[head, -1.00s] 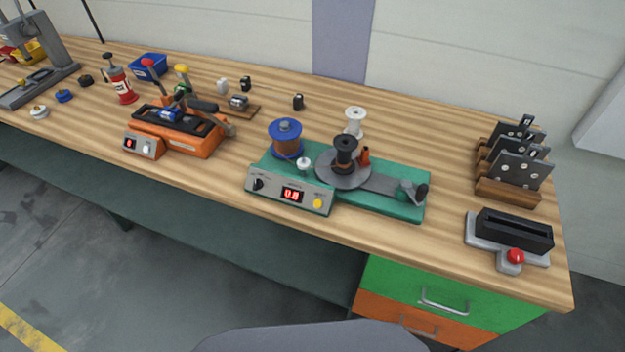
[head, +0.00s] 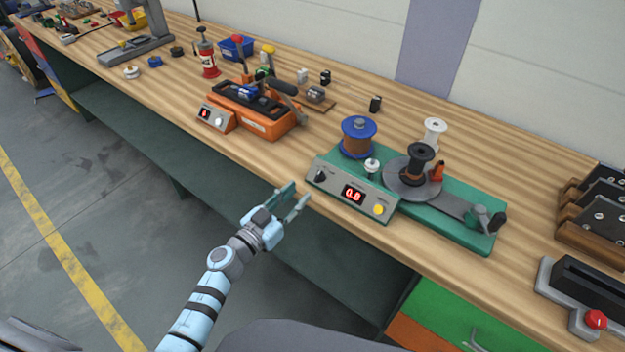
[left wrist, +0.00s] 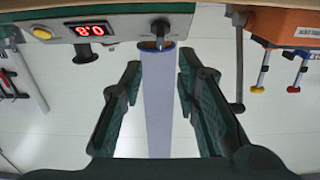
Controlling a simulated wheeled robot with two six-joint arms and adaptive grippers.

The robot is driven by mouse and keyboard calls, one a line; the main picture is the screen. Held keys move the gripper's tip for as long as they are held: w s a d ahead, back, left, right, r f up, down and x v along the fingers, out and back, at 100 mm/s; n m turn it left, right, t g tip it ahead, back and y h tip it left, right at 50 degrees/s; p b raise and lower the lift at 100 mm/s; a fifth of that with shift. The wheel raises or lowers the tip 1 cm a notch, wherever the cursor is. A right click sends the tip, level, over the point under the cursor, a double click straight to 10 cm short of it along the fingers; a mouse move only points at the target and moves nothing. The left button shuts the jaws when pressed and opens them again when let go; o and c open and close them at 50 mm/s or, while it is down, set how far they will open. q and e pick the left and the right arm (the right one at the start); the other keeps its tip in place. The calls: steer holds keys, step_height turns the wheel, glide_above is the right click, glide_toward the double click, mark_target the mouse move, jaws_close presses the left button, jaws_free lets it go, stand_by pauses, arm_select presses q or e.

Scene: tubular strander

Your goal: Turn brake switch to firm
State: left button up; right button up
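The green strander machine (head: 455,218) has a grey front panel (head: 340,200) with a small black knob (head: 320,176), a red display (head: 352,194) reading 0.8 and a yellow button (head: 378,209). I take the knob to be the brake switch; its label is too small to read. My left gripper (head: 295,193) is open and empty, in front of the bench edge and just left of the panel. In the left wrist view, the picture is upside down; the knob (left wrist: 160,27) lies just beyond the gap between the spread fingers, untouched. My right gripper is not in view.
An orange machine (head: 265,124) stands left of the strander. A blue spool (head: 359,138), a dark spool (head: 420,160) and a white spool (head: 433,130) stand on or by the strander. A grey block with a red button (head: 596,319) is at right.

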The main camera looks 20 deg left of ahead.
mark_target(318, 174)
arm_select(q)
steer(key=x, duration=0.2)
steer(key=b+x, duration=0.1)
steer(key=x, duration=0.3)
steer(key=shift+w+f, duration=0.2)
steer(key=shift+f, duration=0.1)
steer(key=shift+w+d+r+b, duration=0.15)
steer(key=shift+w+d+b, duration=0.15)
steer(key=shift+w, duration=0.2)
